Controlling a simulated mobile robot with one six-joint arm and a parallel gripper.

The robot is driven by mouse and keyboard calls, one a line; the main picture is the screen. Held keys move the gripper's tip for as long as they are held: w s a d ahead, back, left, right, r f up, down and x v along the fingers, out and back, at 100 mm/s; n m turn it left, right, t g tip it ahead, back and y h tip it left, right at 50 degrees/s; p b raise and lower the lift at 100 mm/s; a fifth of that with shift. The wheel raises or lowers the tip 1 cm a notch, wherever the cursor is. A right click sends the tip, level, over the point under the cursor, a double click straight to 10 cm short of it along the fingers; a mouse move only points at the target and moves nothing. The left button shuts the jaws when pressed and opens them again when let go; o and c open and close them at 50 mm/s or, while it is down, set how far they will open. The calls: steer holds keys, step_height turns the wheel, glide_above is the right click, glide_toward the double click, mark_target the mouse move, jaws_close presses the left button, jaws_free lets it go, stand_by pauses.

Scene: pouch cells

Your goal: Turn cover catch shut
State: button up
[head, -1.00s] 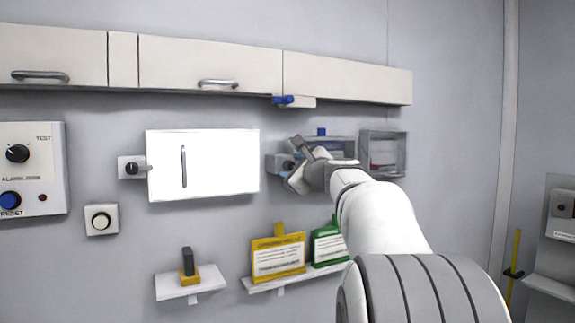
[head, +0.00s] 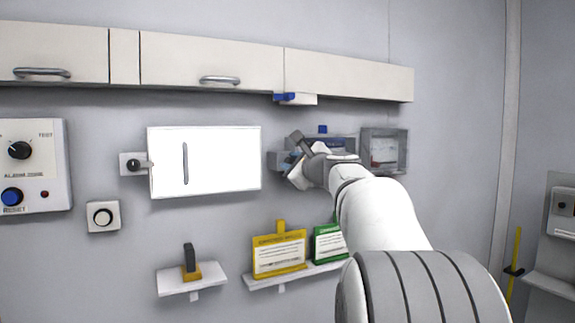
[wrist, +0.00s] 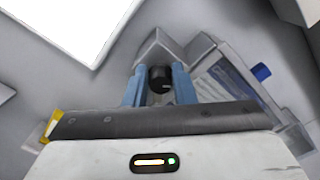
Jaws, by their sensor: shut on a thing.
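A dark round catch knob (wrist: 160,79) sits on a small grey block (wrist: 160,48) in the wrist view. My gripper (wrist: 159,84) has its blue fingers on both sides of the knob, shut on it. In the head view my gripper (head: 294,165) is at the grey block (head: 276,161), on the left side of a grey unit (head: 345,146) with a blue button. The gripper hides the knob there. In the wrist view the grey unit (wrist: 226,68) with its blue label lies just right of the fingers.
A bright white panel (head: 220,160) with a dark handle is left of my gripper, with another knob (head: 133,165) at its left edge. A grey box (head: 404,151) is on the right. Overhead cabinets (head: 345,77) run above; yellow (head: 279,238) and green (head: 330,229) signs stand below.

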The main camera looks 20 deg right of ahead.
steer(key=n+b, duration=0.8)
steer(key=n, duration=0.1)
steer(key=f+n+b, duration=0.1)
steer(key=n+b, duration=0.3)
steer(key=shift+d+f, duration=0.1)
steer(key=shift+d, duration=0.15)
steer(key=shift+r+n+b, duration=0.15)
steer(key=shift+n+b, duration=0.45)
steer(key=shift+n, duration=0.6)
steer(key=shift+r+n+b, duration=0.1)
steer(key=shift+n+b, duration=0.5)
steer(key=shift+n, duration=0.6)
jaws_close()
jaws_free()
steer(key=o, duration=1)
steer(key=shift+r, duration=0.1)
